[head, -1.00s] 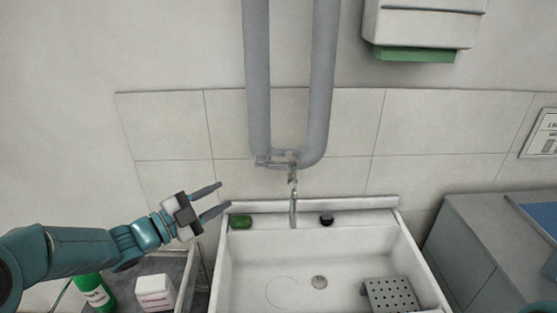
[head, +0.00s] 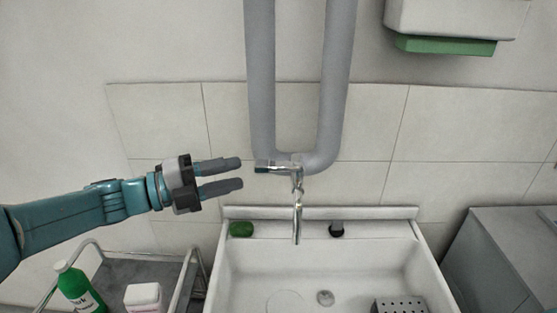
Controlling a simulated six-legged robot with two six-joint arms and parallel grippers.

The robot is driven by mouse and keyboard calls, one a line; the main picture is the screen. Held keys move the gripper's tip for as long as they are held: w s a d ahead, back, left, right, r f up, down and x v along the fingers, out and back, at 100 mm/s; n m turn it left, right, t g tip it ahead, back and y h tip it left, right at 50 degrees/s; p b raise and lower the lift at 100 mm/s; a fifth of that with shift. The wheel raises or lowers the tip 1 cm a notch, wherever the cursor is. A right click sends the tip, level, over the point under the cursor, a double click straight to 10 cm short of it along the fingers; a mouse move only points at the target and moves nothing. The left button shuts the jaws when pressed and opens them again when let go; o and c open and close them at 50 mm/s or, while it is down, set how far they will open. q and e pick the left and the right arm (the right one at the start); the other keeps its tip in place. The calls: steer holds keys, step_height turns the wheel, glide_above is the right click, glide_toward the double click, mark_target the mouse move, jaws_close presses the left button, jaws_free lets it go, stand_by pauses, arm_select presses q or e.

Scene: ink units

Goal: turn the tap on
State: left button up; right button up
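The tap (head: 297,190) is a chrome fitting below the grey wall pipes, its thin spout hanging down over the back of the white sink (head: 262,262). A short lever (head: 268,168) sticks out to the left from the tap's top. My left gripper (head: 241,174) is open, its two dark fingers pointing right, just left of the lever. The upper fingertip is close to the lever's end, apart from it as far as I can tell. Nothing is between the fingers. My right gripper is not in view.
A green soap (head: 241,230) and a small dark stopper (head: 337,229) lie on the sink's back ledge. A trolley (head: 113,269) at lower left holds a green bottle (head: 78,286) and a white box (head: 143,298). A towel dispenser (head: 455,18) hangs upper right.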

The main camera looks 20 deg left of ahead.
mark_target(285, 163)
arm_select(q)
steer(key=p+x, duration=0.1)
steer(key=x, duration=0.8)
steer(key=shift+w+d, duration=0.2)
steer(key=shift+d, duration=0.1)
steer(key=shift+w+d+f, duration=0.1)
steer(key=shift+w+d, duration=0.05)
steer(key=shift+w, duration=0.15)
jaws_close()
